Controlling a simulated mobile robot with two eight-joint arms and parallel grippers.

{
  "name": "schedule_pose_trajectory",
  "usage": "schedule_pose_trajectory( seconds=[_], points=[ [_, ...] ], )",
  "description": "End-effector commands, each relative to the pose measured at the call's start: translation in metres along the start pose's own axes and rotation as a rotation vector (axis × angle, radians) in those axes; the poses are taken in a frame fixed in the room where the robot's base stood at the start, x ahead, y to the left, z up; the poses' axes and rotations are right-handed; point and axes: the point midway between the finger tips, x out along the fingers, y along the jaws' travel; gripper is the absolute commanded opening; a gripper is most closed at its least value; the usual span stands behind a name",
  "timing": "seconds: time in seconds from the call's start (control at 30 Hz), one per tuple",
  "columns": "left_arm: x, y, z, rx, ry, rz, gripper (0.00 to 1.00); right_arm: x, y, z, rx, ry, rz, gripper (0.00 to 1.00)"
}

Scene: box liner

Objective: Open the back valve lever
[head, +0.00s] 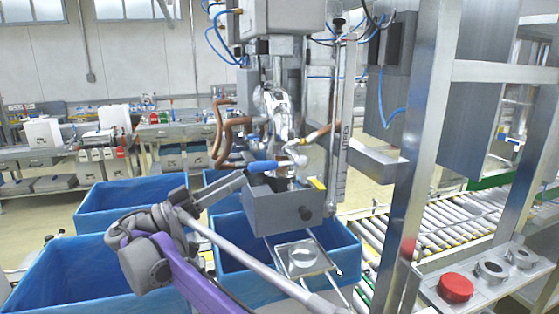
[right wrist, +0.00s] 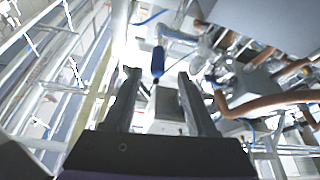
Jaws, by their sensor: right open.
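A blue-handled lever (head: 262,166) lies roughly level on the filling machine, above a grey box-shaped part (head: 283,207). I take it for the valve lever. My right gripper (head: 240,180) is just left of and below the blue handle in the head view. In the right wrist view, the two dark fingers (right wrist: 158,75) are apart with nothing gripped. The blue handle (right wrist: 157,62) shows beyond and between the fingertips there. No contact is visible. My left gripper is out of view.
Copper-coloured pipes (head: 229,122) stand close behind the lever. Blue crates (head: 130,200) stand below and to the left. A metal frame post (head: 418,160) rises on the right beside a roller conveyor (head: 430,232). A red round part (head: 455,287) sits at the lower right.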

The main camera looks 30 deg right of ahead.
Motion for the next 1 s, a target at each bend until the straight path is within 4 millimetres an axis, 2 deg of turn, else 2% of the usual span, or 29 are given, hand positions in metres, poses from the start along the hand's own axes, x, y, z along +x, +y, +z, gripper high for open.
schedule_pose_trajectory(
  seconds=[0.03,0.1,0.43,0.7,0.8,1.0],
  points=[
    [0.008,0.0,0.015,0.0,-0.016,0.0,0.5,-0.001,-0.002,0.009,-0.011,0.002,-0.003,0.57],
    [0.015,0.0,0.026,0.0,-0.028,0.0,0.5,0.001,-0.003,0.011,-0.015,0.002,-0.003,0.57],
    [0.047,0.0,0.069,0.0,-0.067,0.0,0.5,0.021,0.0,0.01,-0.007,-0.002,0.001,0.57],
    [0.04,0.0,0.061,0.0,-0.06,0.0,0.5,0.078,0.003,0.003,-0.003,-0.004,0.006,0.57],
    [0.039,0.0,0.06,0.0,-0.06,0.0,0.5,0.091,0.002,0.003,-0.003,-0.004,0.005,0.57],
    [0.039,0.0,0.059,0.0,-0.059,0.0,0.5,0.104,0.002,0.004,-0.002,-0.003,0.003,0.57]
  ],
)
